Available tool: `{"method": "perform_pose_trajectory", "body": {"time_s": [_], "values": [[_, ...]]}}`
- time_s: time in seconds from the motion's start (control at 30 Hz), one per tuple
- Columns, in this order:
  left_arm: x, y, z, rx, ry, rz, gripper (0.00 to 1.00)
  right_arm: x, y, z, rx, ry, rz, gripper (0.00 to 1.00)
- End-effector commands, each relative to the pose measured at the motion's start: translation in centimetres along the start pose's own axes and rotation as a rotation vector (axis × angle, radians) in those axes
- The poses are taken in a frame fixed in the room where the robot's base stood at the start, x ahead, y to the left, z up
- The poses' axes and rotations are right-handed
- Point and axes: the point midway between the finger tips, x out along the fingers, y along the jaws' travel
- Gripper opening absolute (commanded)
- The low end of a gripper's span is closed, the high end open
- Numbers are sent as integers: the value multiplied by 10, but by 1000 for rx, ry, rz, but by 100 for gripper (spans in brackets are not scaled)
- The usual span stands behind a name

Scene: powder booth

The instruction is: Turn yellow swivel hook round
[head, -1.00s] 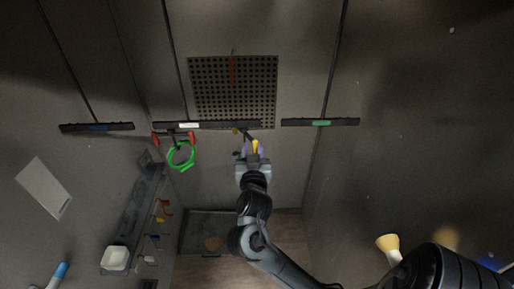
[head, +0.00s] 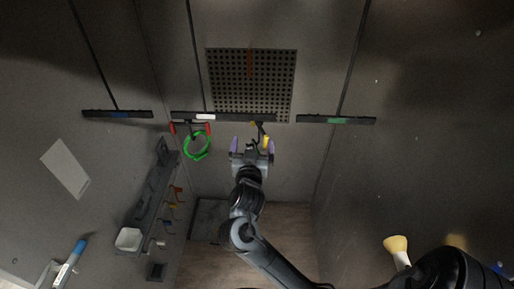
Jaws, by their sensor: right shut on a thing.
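The yellow swivel hook (head: 267,142) hangs under the right end of the middle rail (head: 205,117), which has a white label. My left gripper is not in view.
A green ring (head: 196,146) hangs from a red-ended hanger just left of my gripper. Rails with a blue label (head: 117,114) and a green label (head: 336,120) flank the middle one. A perforated panel (head: 270,85) is behind. A grey shelf (head: 148,195) stands at left.

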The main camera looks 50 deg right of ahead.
Motion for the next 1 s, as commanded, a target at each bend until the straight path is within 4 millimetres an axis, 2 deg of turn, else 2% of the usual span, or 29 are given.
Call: {"method": "perform_pose_trajectory", "body": {"time_s": [0.03,0.07,0.3,0.37,1.0], "values": [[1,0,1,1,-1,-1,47,3,-11,7,-13,-16,-26,93],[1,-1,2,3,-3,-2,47,3,-12,7,-13,-16,-25,91],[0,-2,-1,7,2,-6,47,12,-21,6,-12,-13,-21,26],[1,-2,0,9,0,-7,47,14,-23,6,-12,-13,-21,15],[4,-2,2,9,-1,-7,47,43,-35,5,-11,-9,-18,14]]}}
